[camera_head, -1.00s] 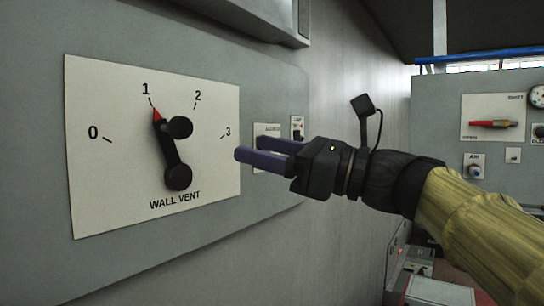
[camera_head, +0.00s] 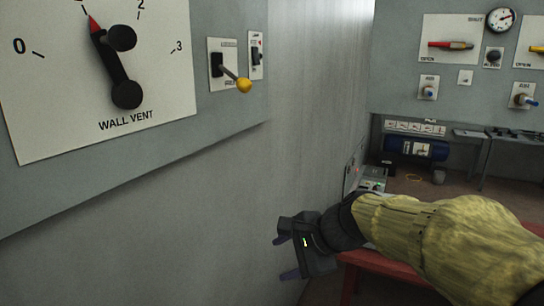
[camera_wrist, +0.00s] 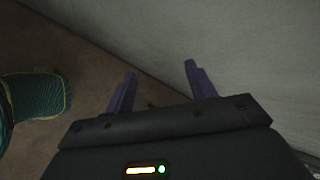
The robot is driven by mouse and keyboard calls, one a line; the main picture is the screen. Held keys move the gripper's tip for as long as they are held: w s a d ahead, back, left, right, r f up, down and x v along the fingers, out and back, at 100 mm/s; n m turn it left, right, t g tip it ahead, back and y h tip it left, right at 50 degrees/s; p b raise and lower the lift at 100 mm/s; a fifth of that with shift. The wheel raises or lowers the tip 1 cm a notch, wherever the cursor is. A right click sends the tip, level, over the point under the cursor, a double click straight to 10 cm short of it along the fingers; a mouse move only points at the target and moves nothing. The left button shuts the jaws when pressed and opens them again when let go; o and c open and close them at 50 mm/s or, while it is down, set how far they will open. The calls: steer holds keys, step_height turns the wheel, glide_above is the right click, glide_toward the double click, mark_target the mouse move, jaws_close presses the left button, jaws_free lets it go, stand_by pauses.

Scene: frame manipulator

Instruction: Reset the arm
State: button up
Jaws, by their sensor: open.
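My gripper (camera_head: 284,257) is low in front of the grey wall, below the wall panel, in the head view. It is open and empty. Its two purple fingers stand apart in the wrist view (camera_wrist: 157,83), with floor and wall beyond them. My arm in its yellow sleeve reaches in from the right. The wall vent dial (camera_head: 150,85) is at the upper left, clear of the gripper. Its black pointer (camera_head: 112,65) has its red tip near 1.
A lever with a yellow knob (camera_head: 244,86) sticks out beside the dial. A red bench (camera_head: 385,264) lies below my forearm. A grey panel (camera_head: 400,85) with valves and a gauge (camera_head: 501,20) stands at the back right. The wrist view shows a teal shoe-like object (camera_wrist: 35,97) at left.

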steer(key=s+d+f+n+g+h, duration=0.1)
steer(key=s+d+f+n+h, duration=0.1)
steer(key=f, duration=0.4)
steer(key=s+d+f+n+h, duration=0.2)
steer(key=s+d+f+n, duration=0.3)
steer(key=d+f+n, duration=0.1)
steer(key=s+d+f+n+g+h, duration=0.1)
steer(key=s+d+f+n+h, duration=0.1)
steer(key=s+d+f+n, duration=0.2)
step_height(320, 180, down, 3)
steer(key=shift+d+r+n+g+h, duration=0.1)
steer(key=shift+d+n+g+h, duration=0.2)
steer(key=shift+n, duration=0.5)
steer(key=shift+a, duration=0.2)
